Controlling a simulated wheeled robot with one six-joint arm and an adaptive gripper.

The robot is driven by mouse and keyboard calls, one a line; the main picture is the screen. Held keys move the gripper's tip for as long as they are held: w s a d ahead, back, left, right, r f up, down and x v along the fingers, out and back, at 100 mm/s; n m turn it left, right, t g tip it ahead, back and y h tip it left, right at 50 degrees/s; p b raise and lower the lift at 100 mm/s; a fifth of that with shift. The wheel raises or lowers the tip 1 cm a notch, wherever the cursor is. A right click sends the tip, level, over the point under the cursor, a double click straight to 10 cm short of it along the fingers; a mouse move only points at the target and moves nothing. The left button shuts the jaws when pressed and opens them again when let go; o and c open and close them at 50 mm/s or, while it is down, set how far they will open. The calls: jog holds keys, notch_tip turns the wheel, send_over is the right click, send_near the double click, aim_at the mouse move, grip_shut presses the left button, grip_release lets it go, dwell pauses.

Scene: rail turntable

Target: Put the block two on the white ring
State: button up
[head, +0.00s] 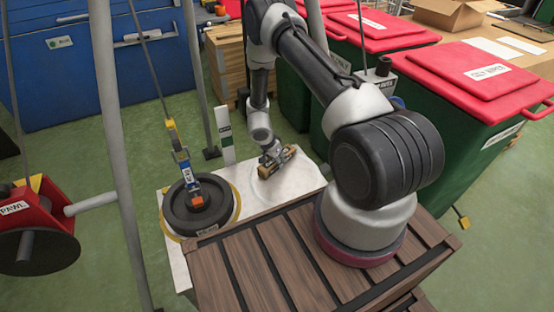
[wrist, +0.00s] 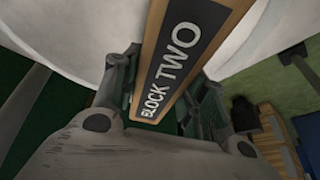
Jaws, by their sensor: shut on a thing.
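Block two is a long tan block with a dark plate lettered BLOCK TWO (wrist: 178,58); it runs between my gripper's fingers in the wrist view. In the head view block two (head: 279,163) is at the end of my arm, over or on the pale board (head: 236,178). My gripper (head: 270,156) is shut on it. A faint white ring (head: 292,190) shows on the board around and below the block, partly hidden by it. I cannot tell whether the block touches the board.
A black round weight (head: 197,212) hangs from or rests under a hook (head: 184,165) inside a yellow ring (head: 236,206), left of my gripper. Grey poles (head: 118,160) stand nearby. A slatted wooden crate (head: 290,258) is in front. Red-lidded bins (head: 485,80) stand right.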

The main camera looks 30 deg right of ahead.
jog(key=shift+f, duration=0.2)
jog(key=o, duration=1.2)
